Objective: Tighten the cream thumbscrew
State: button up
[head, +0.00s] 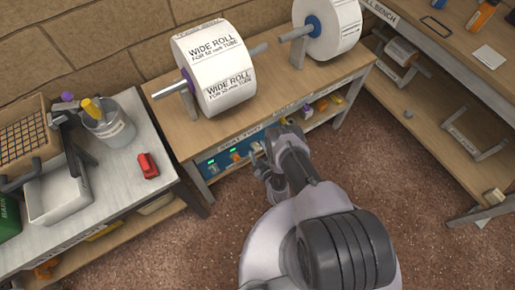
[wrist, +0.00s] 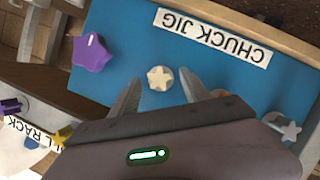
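The cream thumbscrew (wrist: 160,78) is a small star-shaped knob on the blue panel of the chuck jig (wrist: 185,60) in the wrist view. My gripper (wrist: 160,88) is open, with one finger on each side of the picture of the cream thumbscrew. A clear gap shows between each finger and the knob, and I cannot tell how far the tips are from the panel. In the head view my gripper (head: 260,163) is at the front of the middle bench's lower shelf, and the cream thumbscrew cannot be made out there.
On the jig are a larger purple star knob (wrist: 92,53) and a grey star knob (wrist: 285,128) near my gripper body. A yellow star knob (wrist: 60,137) shows at lower left. The middle bench (head: 180,125) carries paper rolls (head: 215,68) above. Open floor (head: 410,200) lies at right.

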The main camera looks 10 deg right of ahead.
grip_shut()
jog(key=shift+w+d+r+m+g+y+p, duration=0.15)
jog(key=shift+m+g+y+p, duration=0.15)
jog(key=shift+m+y+p, duration=0.35)
jog(key=m+y, duration=0.1)
jog(key=m, duration=0.1)
jog(key=shift+d+m+g, duration=0.15)
jog(key=shift+m+g, duration=0.15)
jog(key=shift+m, duration=0.05)
jog(key=m+y+b, duration=0.1)
jog(key=m+y, duration=0.1)
jog(key=m, duration=0.1)
jog(key=shift+w+d, duration=0.1)
jog(key=shift+d, duration=0.05)
jog(key=shift+d+m+g+y, duration=0.1)
jog(key=shift+m+g+y, duration=0.2)
jog(key=shift+m+y, duration=0.8)
